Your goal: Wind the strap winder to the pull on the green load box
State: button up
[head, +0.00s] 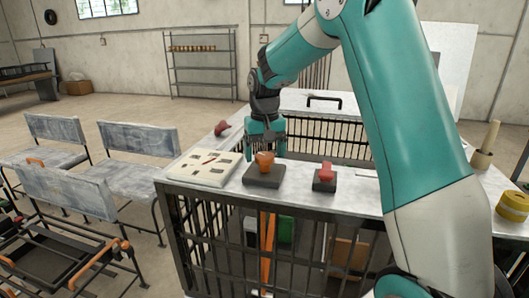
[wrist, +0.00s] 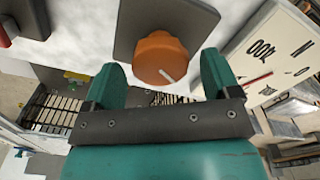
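The strap winder looks to be the orange knob (head: 264,160) on a dark square base (head: 264,177) on the bench top. In the wrist view the orange knob (wrist: 160,58) has a white pointer line slanting toward the lower right. My gripper (head: 264,148) points down just behind the knob. In the wrist view its two teal fingers (wrist: 163,78) are apart, one on each side of the knob. No contact is clear. A green box (head: 286,229), likely the load box, sits inside the barred frame under the bench, partly hidden by bars. An orange strap (head: 267,245) hangs beside it.
A pale board with printed marks (head: 203,167) lies left of the knob; it also shows in the wrist view (wrist: 270,62). A red handle on a dark base (head: 326,174) stands to the right. Another red part (head: 221,127) is at back left. A yellow roll (head: 513,206) lies far right.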

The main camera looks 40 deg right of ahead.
aim_at(265, 155)
notch_tip(265, 155, up, 17)
jog(key=b, duration=0.2)
jog(key=shift+r, duration=0.15)
dwell(0.3)
dwell(1.5)
